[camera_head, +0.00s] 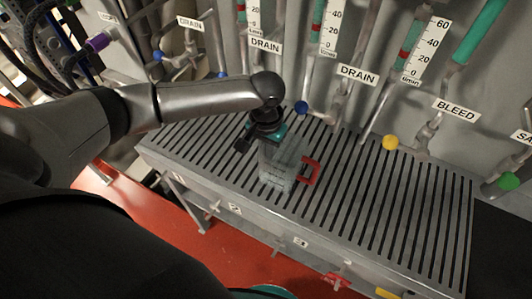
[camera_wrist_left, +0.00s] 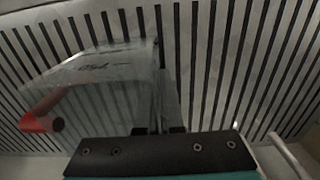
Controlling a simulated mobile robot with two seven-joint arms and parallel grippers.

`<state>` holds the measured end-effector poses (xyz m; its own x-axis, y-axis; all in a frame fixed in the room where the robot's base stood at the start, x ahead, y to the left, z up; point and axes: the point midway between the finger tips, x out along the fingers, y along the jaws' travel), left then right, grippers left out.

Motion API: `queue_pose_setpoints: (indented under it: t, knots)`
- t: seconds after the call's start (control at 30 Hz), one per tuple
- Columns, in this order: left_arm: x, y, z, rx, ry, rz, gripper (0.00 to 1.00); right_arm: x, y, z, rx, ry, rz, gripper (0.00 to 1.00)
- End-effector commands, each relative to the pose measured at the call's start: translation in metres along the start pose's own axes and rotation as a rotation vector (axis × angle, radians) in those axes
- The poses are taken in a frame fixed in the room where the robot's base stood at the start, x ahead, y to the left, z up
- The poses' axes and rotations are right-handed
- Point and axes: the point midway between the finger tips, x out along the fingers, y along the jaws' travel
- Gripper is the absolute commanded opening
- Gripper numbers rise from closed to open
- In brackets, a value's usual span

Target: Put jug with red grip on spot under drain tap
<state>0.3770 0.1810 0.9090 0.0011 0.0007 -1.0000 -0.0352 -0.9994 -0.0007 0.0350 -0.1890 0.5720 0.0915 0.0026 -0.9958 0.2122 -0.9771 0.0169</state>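The clear jug (camera_head: 284,160) with a red grip (camera_head: 310,171) is on or just above the slatted grey shelf (camera_head: 400,215); I cannot tell if its base touches. Its red grip points right in the head view and shows at the left in the left wrist view (camera_wrist_left: 42,112). My left gripper (camera_head: 262,140) is at the jug's upper left side. In the left wrist view its fingers (camera_wrist_left: 160,125) are close together, apparently with the jug's wall between them. A tap with a blue knob (camera_head: 302,107) is behind the jug, near a DRAIN label (camera_head: 357,74). My right gripper is out of view.
More blue knobs (camera_head: 158,56) are at the left near other DRAIN labels (camera_head: 265,44). A yellow knob (camera_head: 390,142) and a green knob (camera_head: 509,181) are to the right. Flow tubes line the back wall. The shelf right of the jug is clear.

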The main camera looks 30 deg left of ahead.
Motion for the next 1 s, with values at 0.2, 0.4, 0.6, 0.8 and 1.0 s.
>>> queue_pose_setpoints:
  t: [0.2, 0.4, 0.6, 0.8, 1.0]
  knots:
    - [0.001, 0.000, 0.000, 0.000, -0.001, 0.000, 0.23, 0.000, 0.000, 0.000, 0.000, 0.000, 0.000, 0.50]
    - [0.001, 0.000, 0.000, 0.000, -0.001, 0.000, 0.33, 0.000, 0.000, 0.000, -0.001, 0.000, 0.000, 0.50]
    - [-0.001, 0.000, 0.000, 0.000, 0.000, 0.000, 0.33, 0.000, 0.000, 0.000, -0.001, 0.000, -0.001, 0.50]
    - [-0.031, 0.000, 0.000, 0.000, 0.002, 0.000, 0.33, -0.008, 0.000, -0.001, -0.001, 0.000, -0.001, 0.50]
    - [-0.076, 0.000, -0.001, 0.000, 0.003, 0.001, 0.33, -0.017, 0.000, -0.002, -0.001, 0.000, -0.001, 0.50]
